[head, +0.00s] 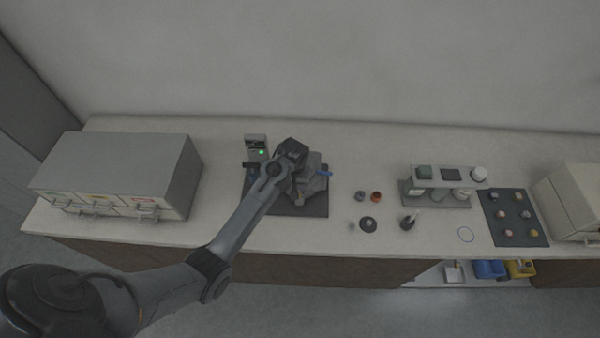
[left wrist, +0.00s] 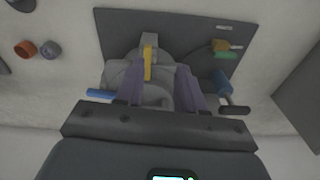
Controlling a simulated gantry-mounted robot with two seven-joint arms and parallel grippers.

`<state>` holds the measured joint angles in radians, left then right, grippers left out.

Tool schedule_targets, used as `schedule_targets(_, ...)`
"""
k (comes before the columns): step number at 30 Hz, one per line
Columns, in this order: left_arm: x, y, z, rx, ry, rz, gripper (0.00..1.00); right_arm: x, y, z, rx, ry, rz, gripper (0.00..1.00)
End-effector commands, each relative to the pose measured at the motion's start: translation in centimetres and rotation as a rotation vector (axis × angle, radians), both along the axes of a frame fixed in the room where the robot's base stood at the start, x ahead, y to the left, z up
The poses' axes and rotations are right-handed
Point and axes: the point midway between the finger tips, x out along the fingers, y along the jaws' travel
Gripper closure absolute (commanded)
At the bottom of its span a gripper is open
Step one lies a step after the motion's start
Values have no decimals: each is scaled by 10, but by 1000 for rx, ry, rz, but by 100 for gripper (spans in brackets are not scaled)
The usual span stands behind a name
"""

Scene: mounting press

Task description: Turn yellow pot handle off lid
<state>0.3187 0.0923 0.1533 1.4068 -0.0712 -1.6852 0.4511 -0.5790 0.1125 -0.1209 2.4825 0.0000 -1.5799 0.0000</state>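The grey mounting press (head: 316,186) stands on a dark mat (head: 312,208) on the bench, largely hidden by my left arm in the head view. In the left wrist view, the yellow pot handle (left wrist: 148,63) is a narrow upright bar on the grey lid (left wrist: 156,96). My left gripper (left wrist: 160,72) is over the press with its two fingers apart. The yellow handle shows between them, nearer the left finger; I cannot tell whether they touch. My right gripper is in neither view.
A blue lever (left wrist: 101,94) sticks out at the press's side, with a blue-and-black handle (left wrist: 226,88) opposite. A box with a green light (head: 256,146) stands behind left. Small cups (head: 376,196) lie to the right. A drawer cabinet (head: 120,170) stands left.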

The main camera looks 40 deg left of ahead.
Motion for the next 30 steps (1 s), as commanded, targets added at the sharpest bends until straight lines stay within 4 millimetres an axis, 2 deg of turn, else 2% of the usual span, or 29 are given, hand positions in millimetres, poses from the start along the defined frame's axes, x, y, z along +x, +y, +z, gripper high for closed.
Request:
schedule_targets(1, 10, 1, 24, -15, 10, 26, 62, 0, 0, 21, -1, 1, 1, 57)
schedule_targets(3, 19, 3, 35, -32, 21, 56, 62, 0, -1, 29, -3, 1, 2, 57)
schedule_targets(7, 29, 4, 47, -51, 35, 90, 62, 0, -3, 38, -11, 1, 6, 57)
schedule_targets(10, 32, 4, 46, -57, 41, 100, 62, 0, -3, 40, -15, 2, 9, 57)
schedule_targets(14, 33, 4, 35, -58, 43, 103, 62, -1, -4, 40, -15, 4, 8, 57)
schedule_targets(24, 33, 4, -19, -58, 42, 103, 62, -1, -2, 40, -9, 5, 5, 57)
schedule_targets(30, 33, 4, -45, -57, 42, 101, 62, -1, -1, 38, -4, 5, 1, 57)
